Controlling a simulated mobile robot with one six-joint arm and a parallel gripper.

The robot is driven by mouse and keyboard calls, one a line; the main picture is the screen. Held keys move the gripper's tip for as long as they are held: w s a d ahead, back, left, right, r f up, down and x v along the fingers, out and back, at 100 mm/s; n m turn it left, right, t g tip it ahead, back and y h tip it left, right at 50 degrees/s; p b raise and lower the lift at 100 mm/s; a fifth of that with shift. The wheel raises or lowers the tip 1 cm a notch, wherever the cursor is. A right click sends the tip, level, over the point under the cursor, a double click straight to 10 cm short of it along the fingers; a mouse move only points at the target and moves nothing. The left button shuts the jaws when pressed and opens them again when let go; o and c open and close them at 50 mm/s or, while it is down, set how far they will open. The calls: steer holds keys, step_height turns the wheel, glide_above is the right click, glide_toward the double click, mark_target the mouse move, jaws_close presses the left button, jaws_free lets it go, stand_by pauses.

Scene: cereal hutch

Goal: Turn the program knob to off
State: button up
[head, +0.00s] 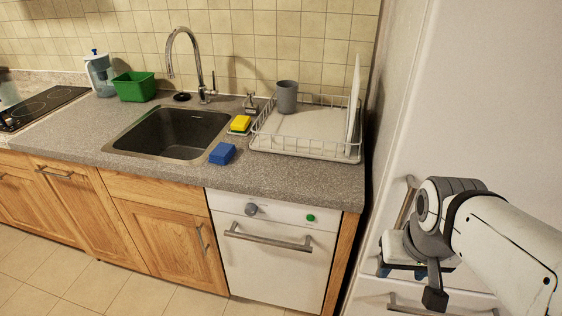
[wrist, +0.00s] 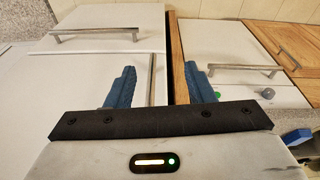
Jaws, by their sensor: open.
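The program knob (head: 251,209) is a round grey knob at the upper left of the white dishwasher front (head: 270,265). It also shows small at the right of the wrist view (wrist: 267,93). Its pointer direction is too small to tell. My gripper (head: 401,271) is in front of the white fridge, to the right of the dishwasher and well apart from the knob. In the wrist view its two blue fingers (wrist: 160,72) stand wide apart with nothing between them.
A green button (head: 310,217) sits right of the knob, above the dishwasher's bar handle (head: 268,238). The white fridge (head: 475,100) with bar handles stands close by my arm. The floor in front is clear.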

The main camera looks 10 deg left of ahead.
steer(key=shift+o, duration=0.8)
steer(key=f+n+b, duration=0.1)
steer(key=w+f+h+b, duration=0.1)
steer(key=f+b, duration=0.1)
steer(key=f+n+b, duration=0.1)
steer(key=f, duration=0.1)
steer(key=shift+w+a+n+h, duration=0.25)
steer(key=shift+w+n+h, duration=0.05)
steer(key=shift+w, duration=0.05)
steer(key=w+a+f+n+t+h+b, duration=0.55)
steer(key=w+f+n+b, duration=0.45)
steer(key=w+b, duration=0.4)
steer(key=n+t+y+b, duration=0.8)
steer(key=n+t+b, duration=0.2)
steer(key=n+b, duration=0.5)
glide_toward(251, 212)
steer(key=shift+m, duration=0.7)
steer(key=w, duration=0.8)
steer(key=shift+w+a+f+b, duration=0.2)
steer(key=shift+w+a+b, duration=0.1)
steer(key=shift+w, duration=0.1)
steer(key=shift+c, duration=0.3)
